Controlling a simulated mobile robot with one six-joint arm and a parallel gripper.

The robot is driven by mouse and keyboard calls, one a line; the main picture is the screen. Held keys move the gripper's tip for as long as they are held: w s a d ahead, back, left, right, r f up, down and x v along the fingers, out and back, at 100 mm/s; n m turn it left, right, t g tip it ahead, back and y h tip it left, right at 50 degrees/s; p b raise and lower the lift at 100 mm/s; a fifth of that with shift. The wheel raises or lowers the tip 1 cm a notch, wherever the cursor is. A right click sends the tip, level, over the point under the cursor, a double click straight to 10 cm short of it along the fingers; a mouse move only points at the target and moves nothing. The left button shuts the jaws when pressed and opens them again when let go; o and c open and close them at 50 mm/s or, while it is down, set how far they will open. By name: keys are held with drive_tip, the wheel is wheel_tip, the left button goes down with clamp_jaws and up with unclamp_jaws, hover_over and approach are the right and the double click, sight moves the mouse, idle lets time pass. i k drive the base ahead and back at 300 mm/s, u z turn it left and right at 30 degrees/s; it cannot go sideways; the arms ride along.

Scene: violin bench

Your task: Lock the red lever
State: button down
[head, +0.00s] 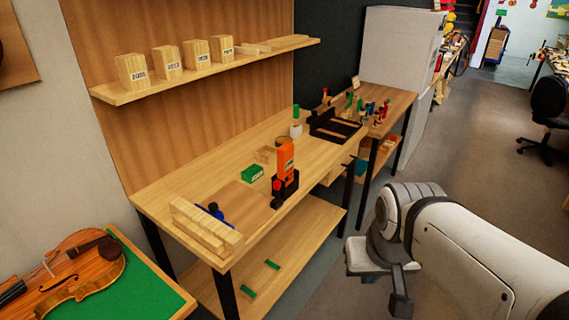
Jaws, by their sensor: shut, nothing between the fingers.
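The red lever (286,160), orange-red with dark marks on its face, stands upright on a black base (285,189) near the front edge of the wooden workbench (325,152). My gripper (400,302) is low at the right, below my white arm. It is well apart from the lever, out over the floor in front of the bench. Its fingers are small and dark here, shut with nothing between them. Nothing touches the lever.
A green block (252,173) lies left of the lever. A blue piece (215,210) sits by stacked wooden strips (205,231). A black tray (335,127) is farther back. A violin (65,267) lies on a green-topped table at left. Open floor (480,150) lies right.

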sight(276, 184)
drive_tip(key=u, duration=0.15)
drive_tip(key=i, duration=0.9)
drive_tip(key=z, duration=0.05)
